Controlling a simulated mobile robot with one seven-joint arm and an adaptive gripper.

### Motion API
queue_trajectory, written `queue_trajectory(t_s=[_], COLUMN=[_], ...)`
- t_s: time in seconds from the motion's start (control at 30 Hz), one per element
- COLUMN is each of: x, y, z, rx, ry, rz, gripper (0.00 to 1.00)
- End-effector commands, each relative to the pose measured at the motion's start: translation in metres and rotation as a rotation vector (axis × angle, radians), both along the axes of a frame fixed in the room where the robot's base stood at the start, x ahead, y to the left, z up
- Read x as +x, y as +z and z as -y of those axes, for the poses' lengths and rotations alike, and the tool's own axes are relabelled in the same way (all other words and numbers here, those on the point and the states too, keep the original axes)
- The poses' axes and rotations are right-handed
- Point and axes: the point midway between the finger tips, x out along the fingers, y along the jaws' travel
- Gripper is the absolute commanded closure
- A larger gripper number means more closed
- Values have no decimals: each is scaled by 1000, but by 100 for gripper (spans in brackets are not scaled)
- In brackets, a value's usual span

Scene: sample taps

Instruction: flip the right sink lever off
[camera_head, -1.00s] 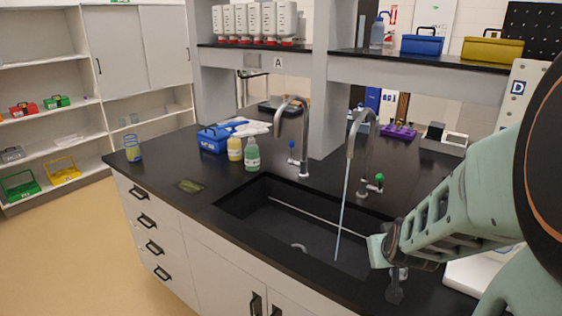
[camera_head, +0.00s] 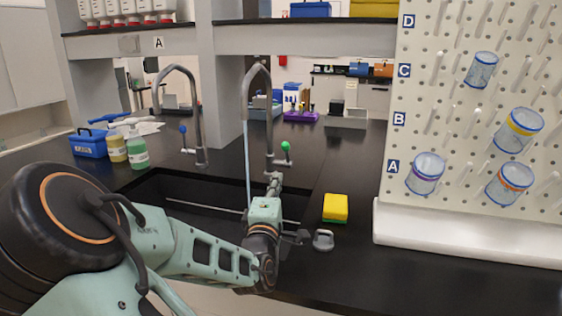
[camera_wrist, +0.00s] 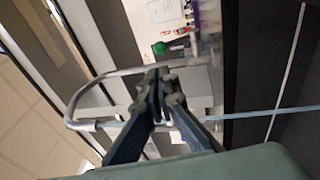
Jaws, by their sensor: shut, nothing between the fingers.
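The right sink tap (camera_head: 246,95) is a tall grey gooseneck, and a thin stream of water (camera_head: 247,165) runs from its spout. Its lever has a green knob (camera_head: 285,146) on the right of the tap body. In the wrist view the green knob (camera_wrist: 160,48) shows just beyond the fingertips, with the tap's pipe (camera_wrist: 72,104) lying across the picture. My gripper (camera_head: 273,180) is shut and empty, over the sink in front of the tap base and below the knob. Its fingers (camera_wrist: 158,76) meet in the wrist view. I cannot tell whether they touch the lever.
The left tap (camera_head: 198,115) with a blue knob (camera_head: 183,129) stands to the left, and no water shows from it. A yellow sponge (camera_head: 335,207) and a grey object (camera_head: 323,239) lie right of the sink. A pegboard (camera_head: 450,120) with beakers stands farther right.

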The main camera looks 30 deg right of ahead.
Motion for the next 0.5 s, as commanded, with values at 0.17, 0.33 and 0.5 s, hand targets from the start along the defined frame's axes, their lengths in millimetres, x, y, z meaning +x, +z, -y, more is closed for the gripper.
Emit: queue_trajectory(t_s=[0.17,0.33,0.5], x=[19,45,69], y=[3,9,14], z=[18,40,60], rx=[3,3,4], ry=[-2,-3,-2], rz=[2,2,2], gripper=[100,100,100])
